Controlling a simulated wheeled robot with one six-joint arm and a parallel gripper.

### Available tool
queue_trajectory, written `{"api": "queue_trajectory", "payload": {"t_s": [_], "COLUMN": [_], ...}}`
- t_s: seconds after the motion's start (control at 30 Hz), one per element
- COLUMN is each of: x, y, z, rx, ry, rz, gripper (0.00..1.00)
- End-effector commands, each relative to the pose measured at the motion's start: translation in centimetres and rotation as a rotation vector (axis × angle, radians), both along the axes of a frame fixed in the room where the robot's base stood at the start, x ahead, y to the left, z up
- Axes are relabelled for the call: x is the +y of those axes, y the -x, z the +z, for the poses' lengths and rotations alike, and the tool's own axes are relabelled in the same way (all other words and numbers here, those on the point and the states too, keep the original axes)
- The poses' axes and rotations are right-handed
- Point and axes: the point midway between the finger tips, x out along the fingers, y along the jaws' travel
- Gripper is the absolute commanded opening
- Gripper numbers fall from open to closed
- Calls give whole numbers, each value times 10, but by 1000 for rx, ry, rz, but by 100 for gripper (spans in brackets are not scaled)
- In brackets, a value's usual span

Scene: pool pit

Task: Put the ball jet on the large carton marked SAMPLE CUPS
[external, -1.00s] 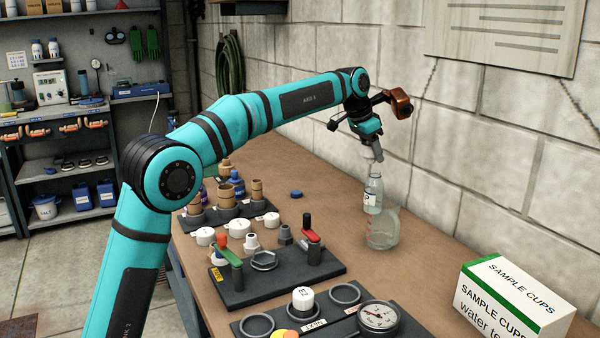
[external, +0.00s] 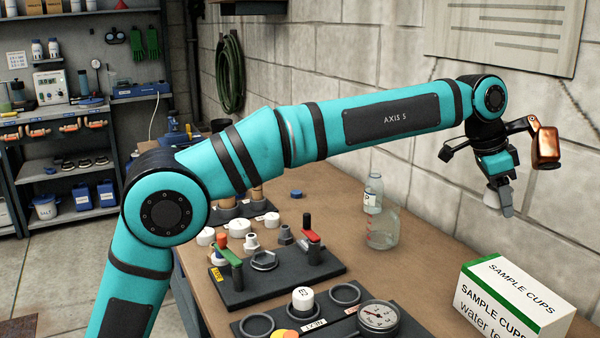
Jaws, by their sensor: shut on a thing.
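My gripper (external: 504,208) is at the right, in the air in front of the block wall, pointing down. It is shut on a small white piece (external: 496,182) that looks like the ball jet; the fingers hide much of it. The large carton marked SAMPLE CUPS (external: 530,296) stands on the bench at the lower right, white with a green edge strip. Its top is bare. My gripper is above and behind the carton in the picture, clearly apart from it.
A clear bottle (external: 374,194) and a glass beaker (external: 384,229) stand mid-bench, left of the carton. A dark board with red and green handles (external: 284,271) and a rack with a round gauge (external: 378,317) lie nearer. The wall (external: 430,205) runs along the bench's back.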

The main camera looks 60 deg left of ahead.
Motion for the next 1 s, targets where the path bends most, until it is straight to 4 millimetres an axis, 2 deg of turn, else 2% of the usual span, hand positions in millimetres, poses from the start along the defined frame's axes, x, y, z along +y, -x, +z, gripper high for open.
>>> {"api": "queue_trajectory", "payload": {"t_s": [0.03,0.13,0.2,0.33,0.47,0.8,1.0], "x": [-21,-55,-73,-97,-106,-108,-107], "y": [6,17,24,34,38,39,39], "z": [2,5,7,9,7,-42,-54], "rx": [-1,-1,-1,-1,0,1,1], "ry": [1,0,0,0,0,-1,-1], "rz": [-26,-68,-91,-121,-133,-135,-135], "gripper": [27,27,27,27,27,27,27]}}
